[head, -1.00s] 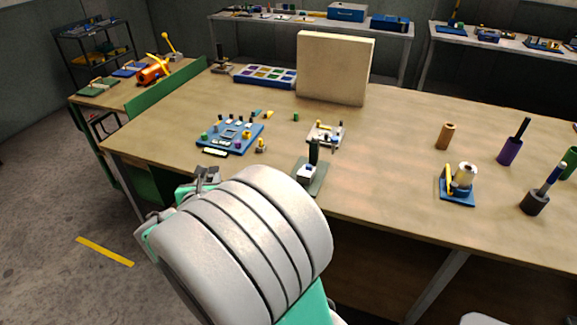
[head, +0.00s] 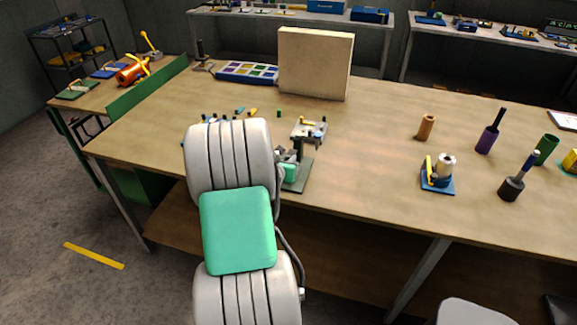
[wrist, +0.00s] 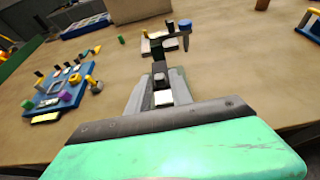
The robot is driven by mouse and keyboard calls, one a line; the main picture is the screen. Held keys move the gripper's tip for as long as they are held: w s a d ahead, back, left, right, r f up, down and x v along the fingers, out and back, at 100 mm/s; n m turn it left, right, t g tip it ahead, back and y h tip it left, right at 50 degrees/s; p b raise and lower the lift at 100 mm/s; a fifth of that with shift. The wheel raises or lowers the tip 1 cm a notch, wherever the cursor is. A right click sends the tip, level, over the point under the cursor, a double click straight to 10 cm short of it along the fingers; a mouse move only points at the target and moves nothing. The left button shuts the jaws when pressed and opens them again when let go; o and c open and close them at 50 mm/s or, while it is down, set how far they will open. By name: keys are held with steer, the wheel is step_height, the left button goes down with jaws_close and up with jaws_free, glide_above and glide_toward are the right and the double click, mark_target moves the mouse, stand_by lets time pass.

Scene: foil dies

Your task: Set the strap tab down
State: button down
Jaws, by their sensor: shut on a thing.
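My gripper (wrist: 161,84) is over the near edge of the bench in the wrist view, shut on a small piece that I take to be the strap tab. The tab's outline is hard to separate from the grey jaws and the things behind. A small dark press-like stand (head: 304,172) is right at my gripper in the head view, by the front edge. In the wrist view its dark post and arm with a blue knob (wrist: 185,24) rise just beyond the jaws. I cannot tell whether the tab touches the stand. My arm hides most of the gripper in the head view.
A blue board with pegs (wrist: 58,88) lies left of my gripper. A pale fixture plate (head: 309,130) is just behind the stand. A blue base with a white roll (head: 438,183) and several upright holders stand to the right. Bare bench (head: 375,150) lies between.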

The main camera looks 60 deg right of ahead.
steer(key=f, duration=0.1)
steer(key=d+f, duration=0.1)
steer(key=f, duration=0.1)
steer(key=d+f+p, duration=0.1)
steer(key=shift+w+f, duration=0.2)
steer(key=shift+f, duration=0.4)
steer(key=shift+f, duration=0.1)
steer(key=c, duration=1.1)
jaws_free()
steer(key=shift+f, duration=0.1)
steer(key=shift+c, duration=0.2)
